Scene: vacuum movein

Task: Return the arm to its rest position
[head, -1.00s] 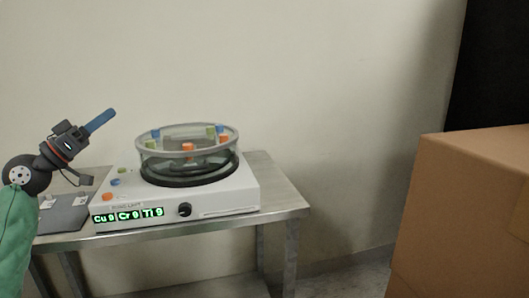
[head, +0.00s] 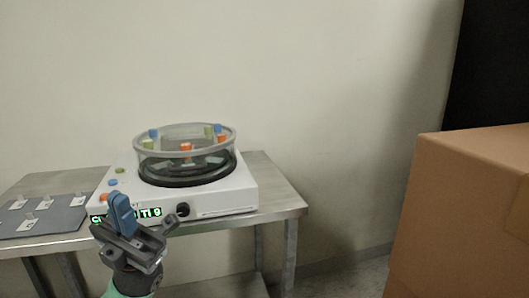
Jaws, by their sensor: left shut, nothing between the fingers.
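My left gripper (head: 122,212) is in the lower left of the head view, in front of the machine's display. Its blue fingers are together and hold nothing. Its arm, in a green sleeve, comes up from the bottom edge. The white machine (head: 225,203) stands on a metal table (head: 270,178). On top it has a round clear chamber (head: 185,140) with several small orange, green and blue blocks inside. The gripper hides part of the green-lit display. My right gripper is not in view.
A grey mat (head: 50,222) with several small pale items lies on the table left of the machine. A large brown box (head: 455,215) stands at the right. Bare floor shows between table and box. A plain wall is behind.

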